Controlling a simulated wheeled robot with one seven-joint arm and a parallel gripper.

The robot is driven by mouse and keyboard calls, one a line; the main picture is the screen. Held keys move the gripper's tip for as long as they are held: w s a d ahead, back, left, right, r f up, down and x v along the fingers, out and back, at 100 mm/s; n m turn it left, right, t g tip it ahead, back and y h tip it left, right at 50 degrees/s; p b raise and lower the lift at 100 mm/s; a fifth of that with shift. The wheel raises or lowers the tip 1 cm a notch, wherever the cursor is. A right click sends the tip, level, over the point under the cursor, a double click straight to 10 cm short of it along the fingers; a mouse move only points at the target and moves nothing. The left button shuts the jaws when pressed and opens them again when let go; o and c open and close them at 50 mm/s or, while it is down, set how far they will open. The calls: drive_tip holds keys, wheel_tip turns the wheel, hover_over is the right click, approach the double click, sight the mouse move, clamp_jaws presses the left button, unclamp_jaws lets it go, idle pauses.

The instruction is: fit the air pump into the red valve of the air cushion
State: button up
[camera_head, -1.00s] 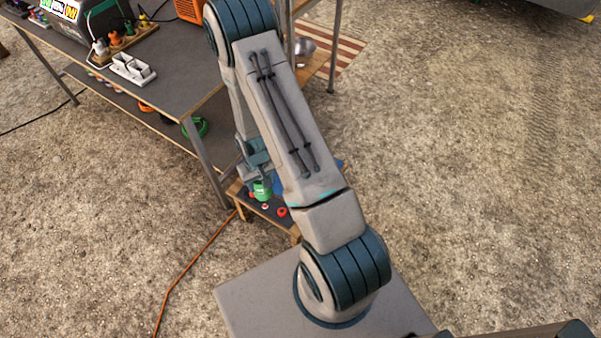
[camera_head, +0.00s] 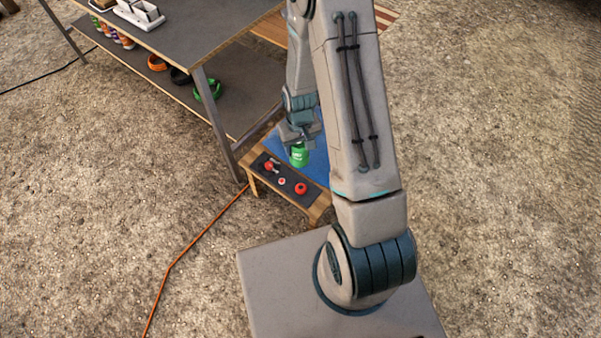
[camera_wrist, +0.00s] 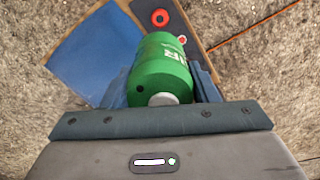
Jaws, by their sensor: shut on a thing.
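The green air pump (camera_head: 299,156) is held in my gripper (camera_head: 299,141), which is shut on it. In the wrist view the pump (camera_wrist: 161,75) sticks out beyond the jaws, with white letters on its side. The blue air cushion (camera_head: 318,160) lies flat on a low wooden bench, partly hidden by my arm; it also shows in the wrist view (camera_wrist: 95,50). A dark strip (camera_head: 264,177) along the bench's near side carries a red ring-shaped piece (camera_head: 301,188), a small red-and-white piece (camera_head: 282,181) and another red piece (camera_head: 269,165). I cannot tell which is the cushion's valve. The pump appears apart from them.
A grey-topped workbench (camera_head: 160,60) with a lower shelf stands left of the low bench (camera_head: 318,208). Its metal leg (camera_head: 220,125) is close to the bench. Coloured rings lie on the shelf. An orange cable (camera_head: 195,243) runs over the gravel. The ground at right is open.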

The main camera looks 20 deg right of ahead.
sight(301, 158)
drive_tip(key=shift+n, duration=0.4)
drive_tip(key=f+b, duration=0.1)
drive_tip(key=b, duration=0.1)
drive_tip(key=f+b, duration=0.2)
drive_tip(key=b, duration=0.1)
drive_tip(key=f+b, duration=0.2)
drive_tip(key=shift+s+f+b, duration=0.25)
drive_tip(key=shift+s+b, duration=0.1)
drive_tip(key=shift+s, duration=0.05)
drive_tip(key=f+b, duration=0.1)
drive_tip(key=b, duration=0.1)
drive_tip(key=f+b, duration=0.1)
drive_tip(key=b, duration=0.1)
drive_tip(key=shift+s, duration=0.4)
wheel_tip(301, 158, down, 10)
drive_tip(key=b, duration=0.8)
drive_tip(key=shift+f+b, duration=0.2)
drive_tip(key=shift+b, duration=0.1)
drive_tip(key=o, duration=1.3)
drive_tip(key=shift+c, duration=0.2)
wheel_tip(301, 158, up, 14)
drive_tip(key=p, duration=0.6)
